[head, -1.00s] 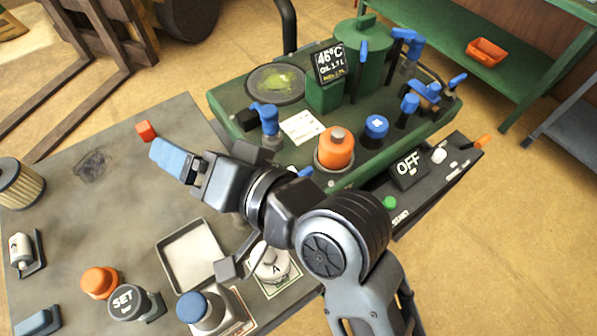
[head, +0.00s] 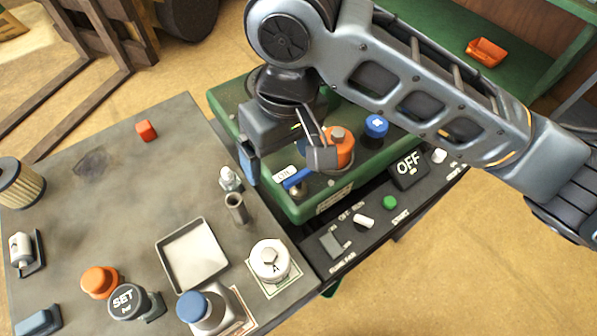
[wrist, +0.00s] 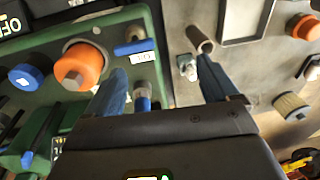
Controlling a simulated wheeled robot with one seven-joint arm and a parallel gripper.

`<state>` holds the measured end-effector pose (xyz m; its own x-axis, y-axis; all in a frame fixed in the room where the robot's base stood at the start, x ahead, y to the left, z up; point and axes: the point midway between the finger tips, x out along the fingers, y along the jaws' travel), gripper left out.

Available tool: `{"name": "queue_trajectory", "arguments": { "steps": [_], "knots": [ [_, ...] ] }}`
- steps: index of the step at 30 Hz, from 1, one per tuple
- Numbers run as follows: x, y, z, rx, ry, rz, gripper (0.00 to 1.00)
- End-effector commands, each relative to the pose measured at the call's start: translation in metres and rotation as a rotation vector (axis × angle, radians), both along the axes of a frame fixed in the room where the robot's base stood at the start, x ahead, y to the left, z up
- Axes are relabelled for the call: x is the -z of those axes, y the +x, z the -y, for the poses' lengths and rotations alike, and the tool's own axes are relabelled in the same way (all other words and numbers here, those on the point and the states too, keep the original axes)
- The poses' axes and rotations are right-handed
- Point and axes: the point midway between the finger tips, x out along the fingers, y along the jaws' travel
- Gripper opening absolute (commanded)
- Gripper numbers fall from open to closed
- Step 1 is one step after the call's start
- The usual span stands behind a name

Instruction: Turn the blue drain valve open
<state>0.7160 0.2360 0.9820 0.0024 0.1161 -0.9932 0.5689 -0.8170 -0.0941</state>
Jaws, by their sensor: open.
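A blue lever (head: 297,179) sits low on the near edge of the green machine, beside a small white label. It also shows in the wrist view (wrist: 133,47), above my left finger and apart from it. A second blue-topped fitting (wrist: 141,95) shows between my fingers in the wrist view; my arm hides it in the head view. I cannot read which one is marked as the drain. My gripper (wrist: 162,72) is open, with blue fingers pointing down. In the head view one finger (head: 249,166) shows at the machine's left edge. No contact is visible.
An orange cap (head: 340,146) and a blue knob (head: 376,126) stand on the machine. A white-tipped part (head: 230,178) and a grey tube (head: 236,207) stand on the grey bench close by. An empty tray (head: 191,256) lies nearer. The OFF panel (head: 410,165) is right.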

Motion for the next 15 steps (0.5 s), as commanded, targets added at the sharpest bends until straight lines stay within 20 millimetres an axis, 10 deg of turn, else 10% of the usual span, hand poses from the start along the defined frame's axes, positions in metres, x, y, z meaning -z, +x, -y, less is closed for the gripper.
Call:
{"name": "queue_trajectory", "arguments": {
  "steps": [15],
  "knots": [
    [0.038,0.008,0.029,0.014,-0.12,-0.006,0.87]
  ]
}}
